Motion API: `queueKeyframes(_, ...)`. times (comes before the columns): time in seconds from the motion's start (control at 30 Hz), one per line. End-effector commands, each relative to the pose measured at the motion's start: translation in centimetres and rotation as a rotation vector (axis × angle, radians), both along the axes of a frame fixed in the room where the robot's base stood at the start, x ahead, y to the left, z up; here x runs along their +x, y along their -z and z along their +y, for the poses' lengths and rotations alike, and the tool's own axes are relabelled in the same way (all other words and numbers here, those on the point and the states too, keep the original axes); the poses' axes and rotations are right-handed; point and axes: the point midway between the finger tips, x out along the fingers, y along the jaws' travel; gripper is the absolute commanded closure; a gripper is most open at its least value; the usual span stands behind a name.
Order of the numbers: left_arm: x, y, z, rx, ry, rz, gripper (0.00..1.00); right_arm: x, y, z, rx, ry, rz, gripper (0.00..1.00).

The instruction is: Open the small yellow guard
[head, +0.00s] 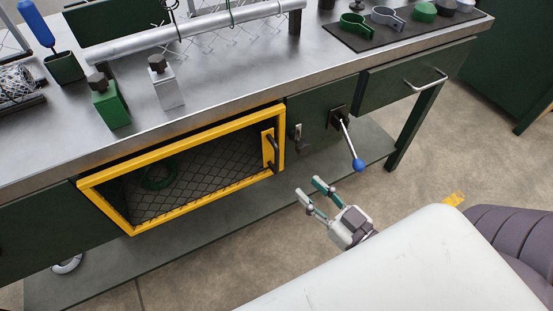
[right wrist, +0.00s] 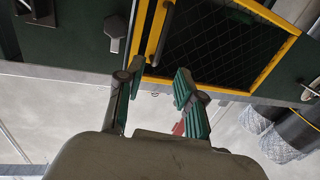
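The yellow guard (head: 190,144) is a yellow-framed mesh door in the front of the workbench, and it looks closed. A dark upright handle (head: 274,152) sits on a yellow plate at its right end. My right gripper (head: 309,188) is open and empty, below and to the right of the handle, apart from it. In the right wrist view the guard (right wrist: 275,66) lies beyond my open fingers (right wrist: 155,76), and the handle (right wrist: 160,38) shows just above the gap between them. A green ring is dimly visible behind the mesh. My left gripper is not in view.
A lever with a blue knob (head: 358,164) and a small latch (head: 298,136) are on the panel right of the guard. A drawer handle (head: 427,80) is further right. A lower shelf (head: 195,232) runs beneath. The floor in front is clear.

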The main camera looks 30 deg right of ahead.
Motion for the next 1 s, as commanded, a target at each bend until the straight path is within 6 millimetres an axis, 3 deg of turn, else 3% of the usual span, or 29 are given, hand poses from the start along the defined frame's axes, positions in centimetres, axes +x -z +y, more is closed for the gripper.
queueKeyframes(0.3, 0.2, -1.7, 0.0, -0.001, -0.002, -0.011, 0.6, 6.8, -0.1, 1.6, 0.001, 0.0, -0.007, 0.63)
queueKeyframes(0.5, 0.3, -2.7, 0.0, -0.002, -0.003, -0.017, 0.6, 10.0, 0.0, 2.3, 0.0, 0.0, -0.002, 0.63)
queueKeyframes(0.7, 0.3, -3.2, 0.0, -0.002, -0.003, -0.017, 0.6, 11.4, 0.1, 2.7, -0.001, 0.0, 0.001, 0.63)
queueKeyframes(1.0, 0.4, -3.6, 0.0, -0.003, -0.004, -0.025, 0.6, 11.5, 0.1, 2.7, 0.0, 0.0, 0.002, 0.63)
